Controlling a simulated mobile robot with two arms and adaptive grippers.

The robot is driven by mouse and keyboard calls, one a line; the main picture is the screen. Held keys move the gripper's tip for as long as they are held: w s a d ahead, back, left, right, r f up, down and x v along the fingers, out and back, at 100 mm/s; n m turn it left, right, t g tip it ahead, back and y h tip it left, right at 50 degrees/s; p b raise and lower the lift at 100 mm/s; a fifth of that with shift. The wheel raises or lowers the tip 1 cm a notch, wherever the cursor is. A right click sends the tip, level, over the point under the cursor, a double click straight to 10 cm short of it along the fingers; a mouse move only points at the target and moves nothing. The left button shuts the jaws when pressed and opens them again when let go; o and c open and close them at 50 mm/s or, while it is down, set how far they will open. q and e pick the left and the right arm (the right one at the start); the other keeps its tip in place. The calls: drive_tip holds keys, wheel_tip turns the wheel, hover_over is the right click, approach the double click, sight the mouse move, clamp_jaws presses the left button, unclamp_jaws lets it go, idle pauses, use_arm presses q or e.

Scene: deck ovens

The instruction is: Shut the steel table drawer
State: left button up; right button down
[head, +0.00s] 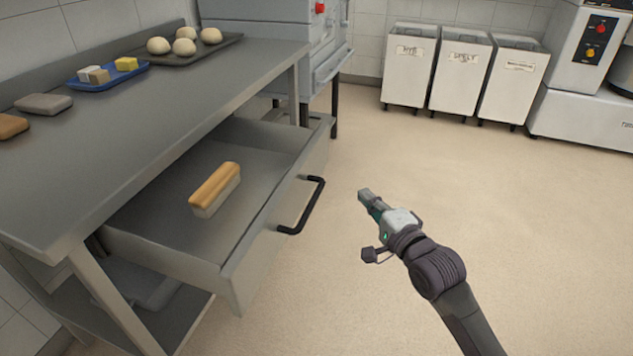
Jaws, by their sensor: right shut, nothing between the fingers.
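The steel table (190,95) stands at the left. Its drawer (262,225) is pulled far out, with a black bar handle (304,207) on its front. A brush-like block (215,190) with a tan top and pale lower part lies in the drawer. My right gripper (364,196) is shut and empty. It is in front of the drawer, a little to the right of the handle and apart from it. My left gripper is not in view.
On the tabletop are a blue tray (84,84) with small blocks, a dark tray (205,51) with several dough balls, and a grey block (43,104). White bins (459,75) stand at the back. The floor right of the drawer is clear.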

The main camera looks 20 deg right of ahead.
drive_tip(key=r, duration=0.1)
drive_tip(key=b, duration=0.2)
approach(319, 159)
drive_tip(key=w, duration=0.5)
drive_tip(key=shift+w+a+f, duration=0.2)
drive_tip(key=shift+w+a, duration=0.3)
drive_tip(key=shift+w, duration=0.15)
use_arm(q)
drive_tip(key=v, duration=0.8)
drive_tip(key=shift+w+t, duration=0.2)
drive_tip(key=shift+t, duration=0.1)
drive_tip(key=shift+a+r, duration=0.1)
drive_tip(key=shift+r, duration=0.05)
